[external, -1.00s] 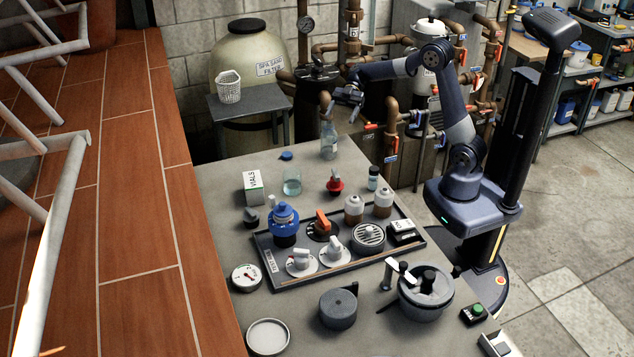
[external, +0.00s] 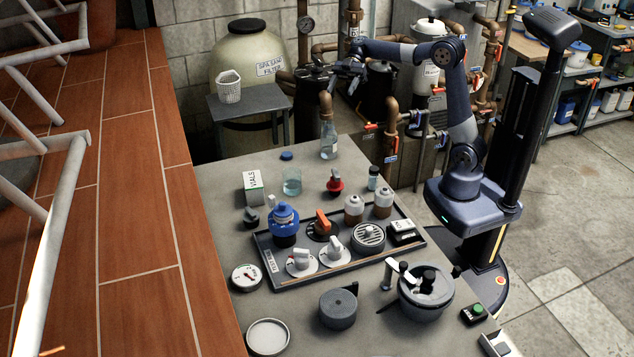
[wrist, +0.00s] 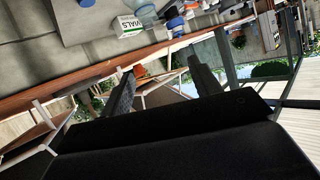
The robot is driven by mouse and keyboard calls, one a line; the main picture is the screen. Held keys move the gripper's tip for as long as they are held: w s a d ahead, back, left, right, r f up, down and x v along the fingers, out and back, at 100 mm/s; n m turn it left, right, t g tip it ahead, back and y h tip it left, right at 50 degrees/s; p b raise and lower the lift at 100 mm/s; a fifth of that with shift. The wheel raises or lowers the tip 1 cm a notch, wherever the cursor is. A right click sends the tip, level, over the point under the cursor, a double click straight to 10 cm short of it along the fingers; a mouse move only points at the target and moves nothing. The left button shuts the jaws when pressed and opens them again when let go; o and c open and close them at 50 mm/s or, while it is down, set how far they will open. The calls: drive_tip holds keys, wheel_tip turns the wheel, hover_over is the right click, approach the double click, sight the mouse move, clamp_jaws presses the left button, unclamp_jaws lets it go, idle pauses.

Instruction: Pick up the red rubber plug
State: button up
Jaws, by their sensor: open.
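A small red piece with a dark upper part, which looks like the red rubber plug (external: 335,185), stands on the grey bench between the glass beaker and a small blue-capped vial. I cannot make it out surely in the wrist view. My gripper (external: 343,82) is high above the far end of the bench, beyond and well above the red piece. Its two fingers (wrist: 160,72) are spread apart in the wrist view, with nothing between them.
A clear bottle (external: 328,140) stands at the bench's far end, near the pipes. A VIALS box (external: 253,187) and a beaker (external: 292,182) stand left of the red piece. A dark tray (external: 408,258) with several valves and bottles lies nearer. A pot (external: 425,290) stands at the front right.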

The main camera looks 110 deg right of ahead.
drive_tip(key=w+a+n+t+h+p, duration=0.1)
drive_tip(key=w+a+n+p, duration=0.3)
drive_tip(key=a+n, duration=1)
drive_tip(key=w+a+n+p, duration=0.2)
drive_tip(key=a+n+p, duration=0.4)
drive_tip(key=n, duration=1.6)
drive_tip(key=b, duration=0.1)
approach(335, 181)
drive_tip(key=d, duration=0.1)
drive_tip(key=s+d, duration=0.1)
drive_tip(key=shift+s+d+f+h, duration=0.2)
drive_tip(key=shift+d+f+h, duration=0.1)
drive_tip(key=shift+d+f, duration=0.1)
drive_tip(key=shift+w+a+f, duration=0.1)
drive_tip(key=shift+f, duration=0.15)
drive_tip(key=x, duration=0.5)
drive_tip(key=shift+w+a, duration=0.1)
drive_tip(key=x, duration=0.2)
drive_tip(key=p+x, duration=0.1)
drive_tip(key=x, duration=0.1)
drive_tip(key=shift+s+a+f, duration=0.1)
drive_tip(key=shift+s+a, duration=0.1)
drive_tip(key=shift+s, duration=0.05)
drive_tip(key=shift+w+a+f, duration=0.25)
drive_tip(key=shift+w+a, duration=0.1)
drive_tip(key=shift+w, duration=0.15)
